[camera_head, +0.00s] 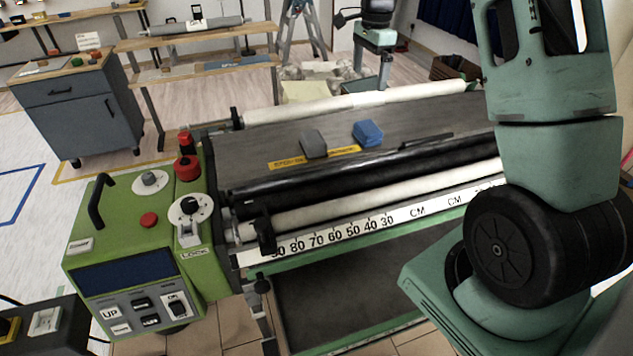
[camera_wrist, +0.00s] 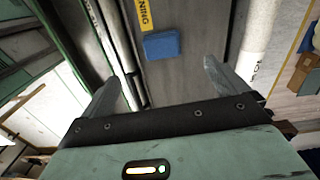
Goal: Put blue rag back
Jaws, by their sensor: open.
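The blue rag (camera_head: 367,133) is a small folded block lying on the dark bed of the wallpaper paster (camera_head: 440,115), just right of a grey block-like rag (camera_head: 313,144). A yellow label strip (camera_head: 290,163) runs along the bed in front of the grey one. In the wrist view the blue rag (camera_wrist: 161,45) lies ahead of my gripper (camera_wrist: 165,80), between the lines of its two fingers and apart from them. My gripper is open with nothing between the fingers. My gripper does not show in the head view, where my arm fills the right side.
The green control box (camera_head: 150,240) with red knobs stands at the paster's left end. White rollers (camera_head: 360,101) and a black roller cross the machine. A grey cabinet (camera_head: 80,110) and wooden shelves (camera_head: 195,40) stand at the back left. The bed around the rags is mostly clear.

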